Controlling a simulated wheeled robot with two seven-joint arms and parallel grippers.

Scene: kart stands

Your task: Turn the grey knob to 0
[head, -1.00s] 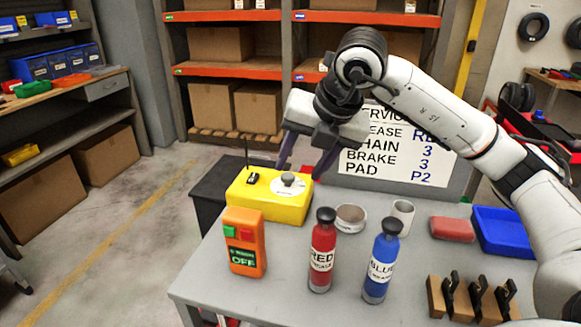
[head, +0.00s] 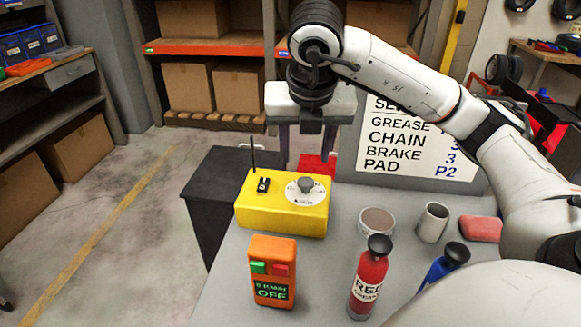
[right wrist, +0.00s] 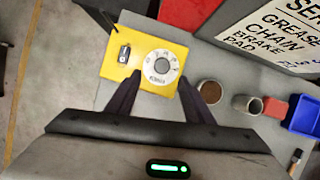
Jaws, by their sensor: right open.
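The grey knob (head: 305,185) sits on a white round dial (head: 318,194) on top of a yellow box (head: 262,216) at the table's far left corner. The knob (right wrist: 159,66) also shows in the right wrist view; its pointer and the dial's marks are too small to read surely. My right gripper (head: 306,160) is open and empty, fingers pointing down, above and beyond the knob in the head view. In the right wrist view its fingertips (right wrist: 158,82) overlap the box's edge on either side below the dial, apart from the knob. My left gripper is out of view.
A black switch (head: 263,185) and thin antenna are on the box. An orange device (head: 272,272) reading OFF, a red bottle (head: 369,278), a blue bottle (head: 447,262), a round tin (head: 377,221) and a grey cup (head: 433,222) stand nearby. A sign (head: 412,150) stands behind.

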